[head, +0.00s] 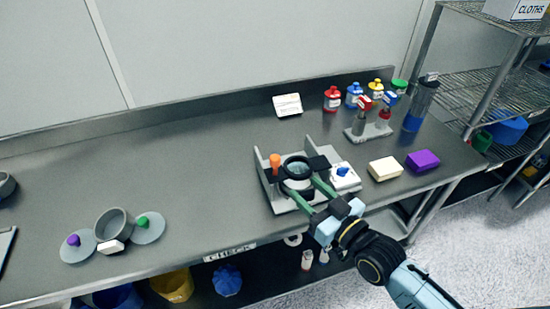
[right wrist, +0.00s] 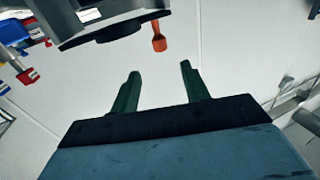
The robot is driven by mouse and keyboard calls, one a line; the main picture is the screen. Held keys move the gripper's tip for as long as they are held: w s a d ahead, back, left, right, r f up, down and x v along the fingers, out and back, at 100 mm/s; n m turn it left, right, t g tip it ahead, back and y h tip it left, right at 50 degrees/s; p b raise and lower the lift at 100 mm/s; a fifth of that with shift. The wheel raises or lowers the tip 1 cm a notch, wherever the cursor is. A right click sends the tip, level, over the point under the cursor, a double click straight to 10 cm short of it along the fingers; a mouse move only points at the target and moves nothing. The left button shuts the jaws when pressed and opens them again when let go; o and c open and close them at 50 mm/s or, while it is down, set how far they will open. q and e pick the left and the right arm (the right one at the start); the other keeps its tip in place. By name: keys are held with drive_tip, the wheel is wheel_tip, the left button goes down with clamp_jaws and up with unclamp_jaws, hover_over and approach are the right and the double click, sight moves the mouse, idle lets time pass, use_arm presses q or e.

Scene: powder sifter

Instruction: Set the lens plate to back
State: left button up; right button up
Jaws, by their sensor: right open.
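The lens plate (head: 319,163) is a black bar with a round, dark-rimmed lens. It lies across a grey stand with upright side walls (head: 265,172) on the bench. An orange knob (head: 275,160) rises at the stand's left; it also shows in the right wrist view (right wrist: 158,40). My right gripper (head: 303,188) has two green fingers spread apart with nothing between them. They reach over the stand's front side, close to the lens; I cannot tell whether they touch it. In the right wrist view the plate's dark underside (right wrist: 118,31) is beyond the fingertips. My left gripper is not in view.
A white block with a blue knob (head: 343,172) sits at the stand's right. Cream (head: 384,169) and purple (head: 422,160) blocks lie farther right. Several coloured bottles (head: 354,95) and a small rack (head: 369,131) stand behind. A grey pot (head: 113,224) sits left; the bench between is clear.

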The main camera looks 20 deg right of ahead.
sight(279, 164)
drive_tip(key=x, duration=1.3)
drive_tip(key=shift+f, duration=0.1)
drive_tip(key=shift+c, duration=0.4)
clamp_jaws()
